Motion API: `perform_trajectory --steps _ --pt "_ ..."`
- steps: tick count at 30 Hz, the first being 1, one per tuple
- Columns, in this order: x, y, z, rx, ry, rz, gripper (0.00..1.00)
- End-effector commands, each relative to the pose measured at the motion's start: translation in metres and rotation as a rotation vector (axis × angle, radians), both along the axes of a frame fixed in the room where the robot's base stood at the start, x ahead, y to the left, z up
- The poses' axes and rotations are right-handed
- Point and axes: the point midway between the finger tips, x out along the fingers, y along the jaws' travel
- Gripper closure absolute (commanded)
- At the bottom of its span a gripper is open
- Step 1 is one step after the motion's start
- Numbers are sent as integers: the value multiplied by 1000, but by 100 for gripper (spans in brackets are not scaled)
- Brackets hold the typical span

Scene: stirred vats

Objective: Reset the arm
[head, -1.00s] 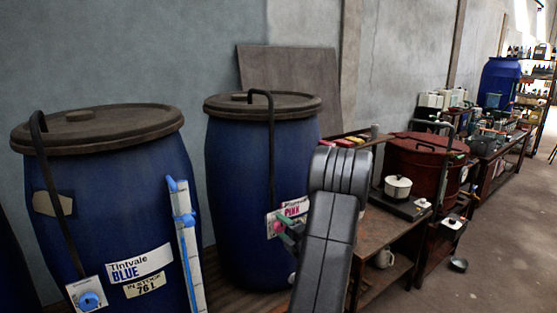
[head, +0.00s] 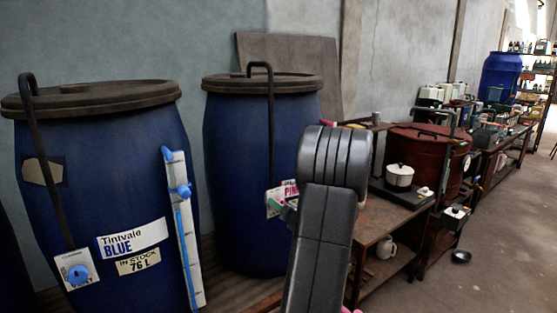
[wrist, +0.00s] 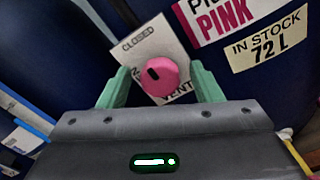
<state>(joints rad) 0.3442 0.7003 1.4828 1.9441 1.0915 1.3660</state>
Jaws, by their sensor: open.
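My gripper (wrist: 158,70) is open, with its two green fingers to either side of a round pink knob (wrist: 162,78) in the wrist view. A gap shows between the knob and each finger; depth contact cannot be told. The knob sits on a white plate (wrist: 136,45) marked CLOSED and VENT, on the blue vat (head: 232,150) with the PINK label. In the head view my arm hides most of the gripper; a bit of green finger (head: 290,212) shows beside the plate. The gripper holds nothing.
The Tintvale BLUE vat (head: 60,185) stands at left with a blue knob (head: 78,275) and a white-and-blue gauge (head: 183,230). At right a wooden table (head: 385,222) bears a white pot (head: 399,175). A dark red vat (head: 420,150) stands behind. The floor at far right is clear.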

Motion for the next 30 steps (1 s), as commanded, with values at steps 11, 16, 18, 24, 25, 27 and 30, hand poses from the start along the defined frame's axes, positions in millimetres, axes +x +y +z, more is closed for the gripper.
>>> perform_trajectory --steps 11,16,18,24,25,27,30 --pt "-1 2 -3 -287 -210 1 41" --pt "-1 2 -1 -369 -270 1 41" --pt "-1 2 -1 -387 -283 1 41" --pt "-1 2 1 -405 -294 0 41" --pt "-1 2 1 -405 -294 0 41" --pt "-1 2 1 -405 -294 0 41" --pt "-1 2 1 -404 -293 0 41"
